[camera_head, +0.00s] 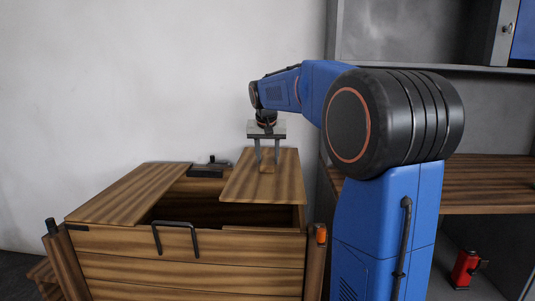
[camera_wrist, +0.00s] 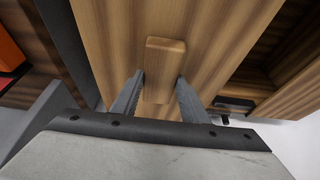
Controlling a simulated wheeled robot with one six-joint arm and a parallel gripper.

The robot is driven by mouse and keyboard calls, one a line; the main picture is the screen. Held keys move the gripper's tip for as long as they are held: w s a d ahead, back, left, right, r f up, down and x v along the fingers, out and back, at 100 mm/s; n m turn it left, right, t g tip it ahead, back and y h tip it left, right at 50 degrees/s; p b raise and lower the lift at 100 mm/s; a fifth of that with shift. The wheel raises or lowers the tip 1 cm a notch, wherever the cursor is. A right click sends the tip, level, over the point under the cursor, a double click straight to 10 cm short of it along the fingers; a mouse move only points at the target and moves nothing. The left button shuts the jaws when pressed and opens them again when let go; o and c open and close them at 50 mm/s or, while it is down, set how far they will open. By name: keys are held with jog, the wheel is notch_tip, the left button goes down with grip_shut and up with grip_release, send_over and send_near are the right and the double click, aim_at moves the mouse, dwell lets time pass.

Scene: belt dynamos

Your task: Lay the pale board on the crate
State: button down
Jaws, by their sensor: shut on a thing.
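The pale wooden board (camera_head: 285,180) is over the right part of the wooden crate (camera_head: 190,272). It looks roughly level; I cannot tell whether it touches the crate's rim or hangs just above it. A small wooden grip block stands on the board. My gripper (camera_head: 267,163) points down and is shut on this block. In the wrist view the two fingers of my gripper (camera_wrist: 160,85) lie on either side of the block, with the board (camera_wrist: 215,35) filling the middle beneath. The crate's opening shows dark between this board and another panel at left.
A fixed-looking wooden panel (camera_head: 130,195) covers the crate's left part. A black handle (camera_head: 176,236) is on its front. An orange piece (camera_head: 321,234) sits at the front right corner. Shelves stand at right, with a red object (camera_head: 464,268) low down.

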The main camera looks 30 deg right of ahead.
notch_tip(320, 180, down, 9)
dwell(1.0)
jog(key=c, duration=1)
grip_release()
jog(key=shift+f, duration=0.1)
jog(key=v, duration=1.7)
jog(key=shift+s+a, duration=0.15)
jog(key=shift+s, duration=0.1)
